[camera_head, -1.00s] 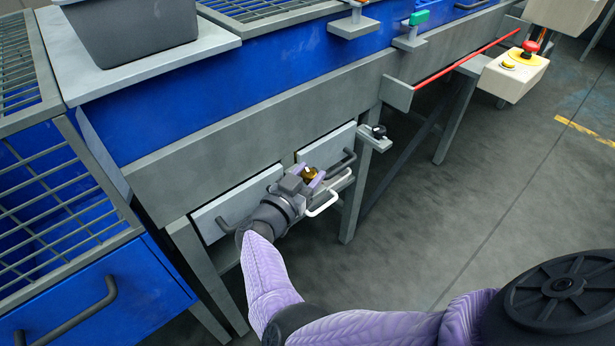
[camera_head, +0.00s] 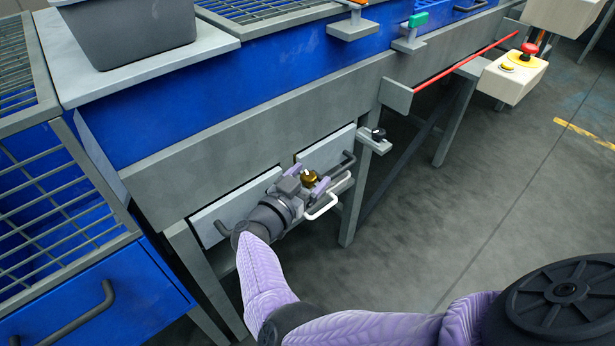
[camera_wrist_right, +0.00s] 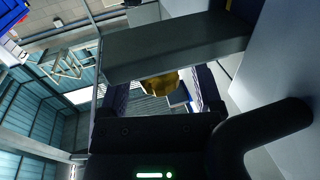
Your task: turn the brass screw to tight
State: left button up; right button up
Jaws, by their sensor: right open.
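The brass screw (camera_head: 311,179) shows as a gold knob beside the drawer fronts under the blue bench. It also shows in the right wrist view (camera_wrist_right: 161,84), below a grey beam, between my two fingers. My right gripper (camera_head: 312,183) is open, with its fingers on either side of the screw. A gap seems to show between the fingers and the screw in the wrist view, but I cannot tell whether either touches. The screw's shaft is hidden. My left gripper is not in view.
A dark handle (camera_wrist_right: 262,130) fills the wrist view's lower right. A small black knob on a bracket (camera_head: 378,134) is to the right. Open floor lies right.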

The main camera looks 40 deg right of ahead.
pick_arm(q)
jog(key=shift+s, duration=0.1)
pick_arm(e)
jog(key=shift+a+r, duration=0.1)
jog(key=shift+a, duration=0.15)
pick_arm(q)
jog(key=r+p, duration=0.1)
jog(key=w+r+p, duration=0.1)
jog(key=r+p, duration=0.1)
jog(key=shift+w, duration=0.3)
pick_arm(e)
jog(key=v, duration=0.9)
jog(key=shift+s+a, duration=0.15)
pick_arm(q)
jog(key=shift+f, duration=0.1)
